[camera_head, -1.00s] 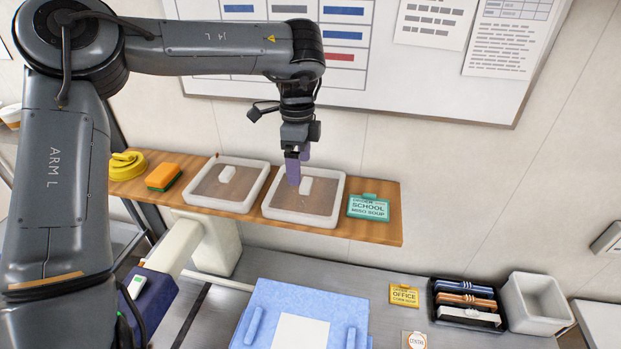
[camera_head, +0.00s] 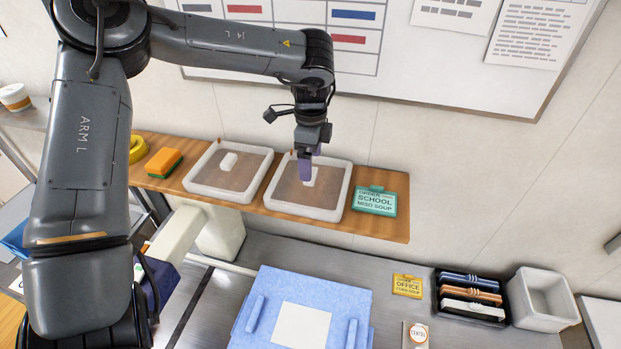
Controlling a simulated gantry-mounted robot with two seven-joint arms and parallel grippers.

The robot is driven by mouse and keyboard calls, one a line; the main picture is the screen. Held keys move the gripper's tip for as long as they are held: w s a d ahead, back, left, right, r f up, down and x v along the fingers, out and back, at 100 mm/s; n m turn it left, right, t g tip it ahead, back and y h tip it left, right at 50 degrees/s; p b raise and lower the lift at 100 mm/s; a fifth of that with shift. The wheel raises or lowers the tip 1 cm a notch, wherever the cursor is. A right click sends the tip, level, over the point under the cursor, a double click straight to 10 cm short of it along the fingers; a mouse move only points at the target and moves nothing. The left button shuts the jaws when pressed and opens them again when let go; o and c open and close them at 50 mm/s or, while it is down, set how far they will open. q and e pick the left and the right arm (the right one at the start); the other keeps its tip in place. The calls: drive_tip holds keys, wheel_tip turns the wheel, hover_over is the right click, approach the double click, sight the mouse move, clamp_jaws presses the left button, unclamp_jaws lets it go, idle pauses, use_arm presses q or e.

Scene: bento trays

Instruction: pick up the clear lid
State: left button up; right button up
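Two white-rimmed trays stand side by side on a wooden shelf. Each seems covered by a see-through lid with a white block-like handle. The right tray's clear lid (camera_head: 318,200) shows a brown surface beneath it, and its handle is partly hidden by my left gripper. The left tray's clear lid (camera_head: 215,178) has its handle in plain view. My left gripper (camera_head: 305,172) points down with purple fingers at the right lid's handle. The fingers overlap in this view, so I cannot tell whether they grip it. The lid appears to rest on its tray. My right gripper is not in view.
An orange sponge (camera_head: 163,162) and yellow coil (camera_head: 137,149) lie left. Below are a blue folded cloth (camera_head: 262,290), a yellow card (camera_head: 407,285), a dark rack (camera_head: 470,297) and a white bin (camera_head: 542,300).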

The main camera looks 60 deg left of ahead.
use_arm(q)
drive_tip(key=shift+w+a+f+p, duration=0.15)
drive_tip(key=shift+f+p, duration=0.45)
drive_tip(key=shift+f, duration=1.35)
drive_tip(key=c, duration=1.1)
drive_tip(key=shift+c, duration=0.2)
drive_tip(key=shift+r, duration=0.15)
